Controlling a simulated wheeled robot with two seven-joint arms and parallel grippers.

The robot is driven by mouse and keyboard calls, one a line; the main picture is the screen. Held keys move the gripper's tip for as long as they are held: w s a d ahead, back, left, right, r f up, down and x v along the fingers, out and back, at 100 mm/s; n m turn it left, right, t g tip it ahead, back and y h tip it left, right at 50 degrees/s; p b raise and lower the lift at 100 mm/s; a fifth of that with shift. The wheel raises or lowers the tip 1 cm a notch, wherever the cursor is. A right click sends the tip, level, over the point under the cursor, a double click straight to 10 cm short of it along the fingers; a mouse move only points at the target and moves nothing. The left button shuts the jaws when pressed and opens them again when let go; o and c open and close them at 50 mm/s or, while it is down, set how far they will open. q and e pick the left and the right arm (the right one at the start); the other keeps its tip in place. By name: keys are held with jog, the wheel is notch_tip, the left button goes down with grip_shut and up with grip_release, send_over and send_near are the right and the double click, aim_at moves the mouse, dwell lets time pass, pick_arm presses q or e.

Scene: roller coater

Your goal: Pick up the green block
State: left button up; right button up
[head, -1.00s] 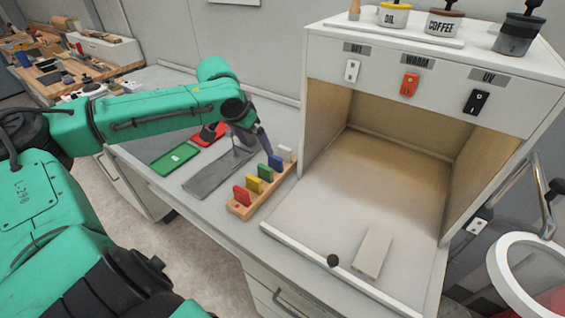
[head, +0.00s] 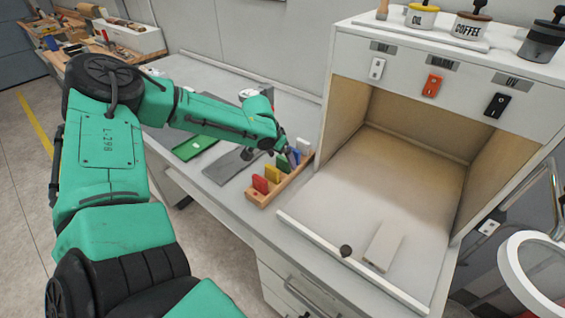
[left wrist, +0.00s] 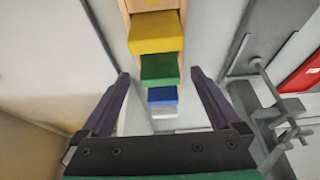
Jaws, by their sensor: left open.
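The green block (head: 282,166) stands in a wooden rack (head: 255,198), between the yellow block (head: 272,173) and the blue block (head: 295,156). In the left wrist view the green block (left wrist: 159,67) shows between the two spread dark fingers of my left gripper (left wrist: 160,74). The gripper is open and empty, with a gap on each side of the block. In the head view my left gripper (head: 289,157) is at the rack, close to the green and blue blocks. I cannot tell how far the fingertips are above the block. My right gripper is not in view.
The rack also holds a red block (head: 260,184) and a white block (head: 302,144). A green flat panel (head: 194,148) and a grey plate (head: 232,165) lie on the counter to the left. A white booth (head: 345,110) with switches stands close on the right.

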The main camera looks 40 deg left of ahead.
pick_arm(q)
jog(key=shift+x, duration=1.2)
jog(key=shift+w, duration=0.3)
jog(key=shift+s, duration=0.1)
jog(key=shift+c, duration=0.9)
jog(key=shift+s, duration=0.1)
jog(key=c, duration=1)
jog(key=shift+c, duration=1.3)
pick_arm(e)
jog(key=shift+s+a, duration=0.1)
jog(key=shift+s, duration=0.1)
pick_arm(q)
jog(key=shift+r, duration=0.15)
